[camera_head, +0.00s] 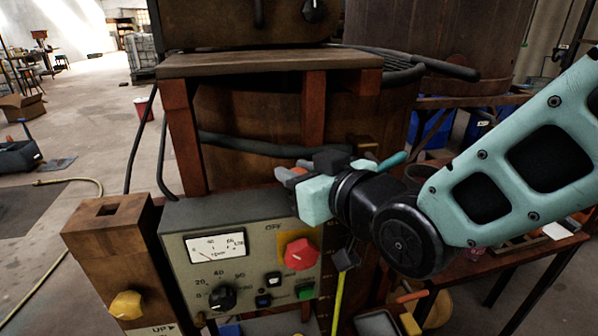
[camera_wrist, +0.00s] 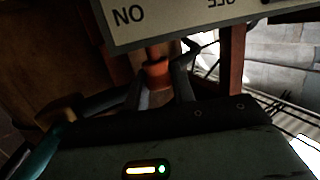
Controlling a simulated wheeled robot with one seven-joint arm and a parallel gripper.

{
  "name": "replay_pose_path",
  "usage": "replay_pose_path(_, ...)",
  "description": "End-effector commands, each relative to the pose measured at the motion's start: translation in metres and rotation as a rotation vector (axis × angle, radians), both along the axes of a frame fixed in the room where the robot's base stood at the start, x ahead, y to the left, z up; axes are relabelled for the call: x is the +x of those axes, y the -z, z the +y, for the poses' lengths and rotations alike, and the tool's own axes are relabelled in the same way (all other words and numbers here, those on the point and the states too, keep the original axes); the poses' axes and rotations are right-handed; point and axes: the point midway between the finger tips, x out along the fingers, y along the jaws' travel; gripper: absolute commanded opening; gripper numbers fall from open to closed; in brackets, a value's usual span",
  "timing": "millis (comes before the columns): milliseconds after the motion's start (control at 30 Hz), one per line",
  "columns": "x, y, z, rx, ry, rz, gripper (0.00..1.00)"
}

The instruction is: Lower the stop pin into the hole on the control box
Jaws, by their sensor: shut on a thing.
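The control box (camera_head: 222,212) is grey, with a meter, a black dial, a red knob (camera_head: 300,254) and small buttons on its front. In the wrist view its pale panel (camera_wrist: 180,18) with upside-down lettering crosses the top. My gripper (camera_head: 297,177) is above the box's top right in the head view. In the wrist view my gripper (camera_wrist: 156,74) is shut, with both fingers around the orange stop pin (camera_wrist: 158,71). The pin's far end and the hole cannot be made out.
A wooden post (camera_head: 105,245) with a square opening and a yellow knob stands left of the box. A wooden frame with a shelf (camera_head: 260,64) and dark hoses rises behind my gripper. A side table (camera_head: 510,255) is at right. Open floor lies at far left.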

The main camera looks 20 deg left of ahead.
Motion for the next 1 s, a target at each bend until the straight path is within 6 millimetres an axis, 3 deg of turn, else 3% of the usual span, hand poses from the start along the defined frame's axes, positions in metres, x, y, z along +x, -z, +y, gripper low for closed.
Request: replay_pose_path(1000, 0.0, 0.016, 0.0, 0.0, 0.0, 0.0, 0.04)
